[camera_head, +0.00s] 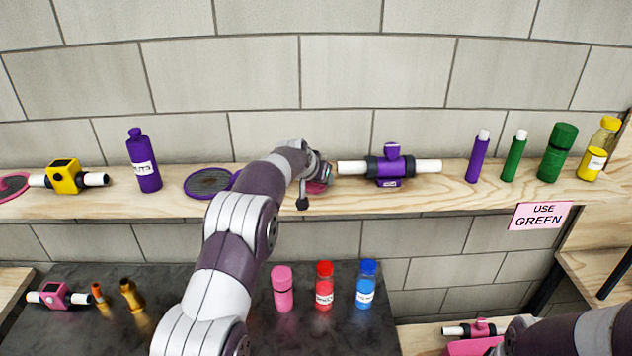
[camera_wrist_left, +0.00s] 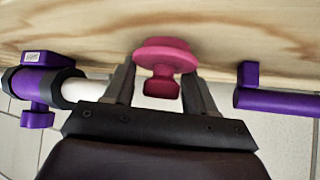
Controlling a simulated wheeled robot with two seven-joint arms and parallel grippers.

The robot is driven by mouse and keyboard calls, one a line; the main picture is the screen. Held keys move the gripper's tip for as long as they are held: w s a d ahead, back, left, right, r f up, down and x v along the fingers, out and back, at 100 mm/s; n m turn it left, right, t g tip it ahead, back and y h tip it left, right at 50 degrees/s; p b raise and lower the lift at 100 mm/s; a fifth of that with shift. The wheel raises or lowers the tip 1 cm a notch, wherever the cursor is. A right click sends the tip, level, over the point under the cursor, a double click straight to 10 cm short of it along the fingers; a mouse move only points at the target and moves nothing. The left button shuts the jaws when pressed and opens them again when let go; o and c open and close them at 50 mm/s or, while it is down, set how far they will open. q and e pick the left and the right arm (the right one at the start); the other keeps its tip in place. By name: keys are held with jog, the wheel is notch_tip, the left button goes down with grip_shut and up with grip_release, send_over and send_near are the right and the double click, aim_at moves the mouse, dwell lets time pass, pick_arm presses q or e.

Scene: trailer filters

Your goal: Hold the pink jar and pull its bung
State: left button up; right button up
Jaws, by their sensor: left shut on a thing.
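My left gripper (camera_head: 318,180) is over the middle of the wooden shelf. In the left wrist view its two fingers (camera_wrist_left: 160,92) are shut on a pink piece (camera_wrist_left: 165,58) with a wide round flange and a narrower stub. I cannot tell whether this piece is a bung or a small jar; in the head view the gripper mostly hides it. A pink capped container (camera_head: 283,288) stands upright on the dark counter below, apart from the gripper. My right gripper is not in view; only part of that arm shows at the lower right.
On the shelf (camera_head: 440,198), a purple valve with white pipe ends (camera_head: 391,166) is close right of the gripper, a purple-rimmed disc (camera_head: 207,182) left. Several bottles and tubes stand along it. Red (camera_head: 324,287) and blue (camera_head: 366,285) bottles stand on the counter. A sign reads USE GREEN (camera_head: 540,216).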

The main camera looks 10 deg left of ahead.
pick_arm(q)
jog(key=shift+r, duration=0.1)
jog(key=shift+r+b, duration=0.25)
jog(key=shift+b, duration=0.05)
notch_tip(320, 180, up, 3)
jog(key=shift+f+b, duration=0.1)
jog(key=shift+b, duration=0.6)
jog(key=s+d+r, duration=0.1)
jog(key=d+r, duration=0.1)
jog(key=d, duration=0.1)
jog(key=s+d+r+b, duration=0.1)
jog(key=d+r, duration=0.2)
jog(key=d, duration=0.1)
jog(key=s+d+r+b, duration=0.1)
jog(key=d+r, duration=0.1)
jog(key=d, duration=0.2)
jog(key=shift+s+d+r, duration=0.1)
jog(key=shift+s+r, duration=0.05)
jog(key=shift+r, duration=0.15)
